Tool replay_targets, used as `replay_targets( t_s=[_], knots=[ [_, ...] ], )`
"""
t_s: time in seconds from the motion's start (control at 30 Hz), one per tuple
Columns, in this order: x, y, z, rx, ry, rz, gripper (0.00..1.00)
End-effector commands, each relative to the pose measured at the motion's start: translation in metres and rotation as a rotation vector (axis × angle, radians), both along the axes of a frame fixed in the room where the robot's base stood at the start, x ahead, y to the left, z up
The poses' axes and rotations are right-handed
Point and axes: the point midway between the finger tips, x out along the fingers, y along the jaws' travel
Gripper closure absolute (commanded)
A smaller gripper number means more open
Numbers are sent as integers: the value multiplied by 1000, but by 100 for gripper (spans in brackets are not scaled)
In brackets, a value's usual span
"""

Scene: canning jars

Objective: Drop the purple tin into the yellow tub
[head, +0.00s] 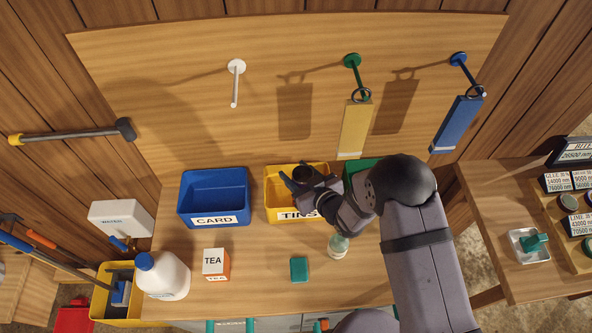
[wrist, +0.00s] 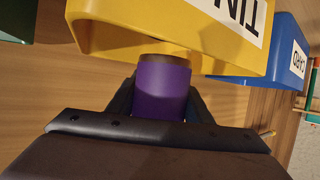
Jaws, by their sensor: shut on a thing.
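The purple tin (wrist: 161,90) is between the fingers of my gripper (wrist: 160,103), which is shut on it, in the wrist view. The yellow tub (wrist: 122,38), with a TINS label, lies just beyond the tin there; I cannot tell whether the two touch. In the head view my gripper (head: 300,178) is over the yellow tub (head: 272,208), in the middle of the table's back. The tin is hidden by my gripper in the head view. My arm covers the tub's right part.
A blue CARD tub (head: 213,182) stands left of the yellow one, and a green tub (head: 357,168) right of it, partly hidden. A TEA box (head: 214,264), a white jug (head: 163,275), a green block (head: 299,269) and a small bottle (head: 338,246) stand in front.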

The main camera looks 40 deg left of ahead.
Motion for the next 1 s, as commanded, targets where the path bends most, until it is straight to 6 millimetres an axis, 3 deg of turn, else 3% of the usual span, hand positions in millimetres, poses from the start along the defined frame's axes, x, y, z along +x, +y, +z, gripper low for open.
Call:
replay_targets(
  t_s=[0.2,0.6,0.63,0.7,1.0],
  knots=[
    [0,0,-22,2,-1,0,76],
    [0,0,-26,2,-1,0,76],
    [0,0,-26,2,-1,0,52],
    [0,0,-26,2,-1,0,35],
    [2,0,-26,3,-2,-4,32]
  ],
)
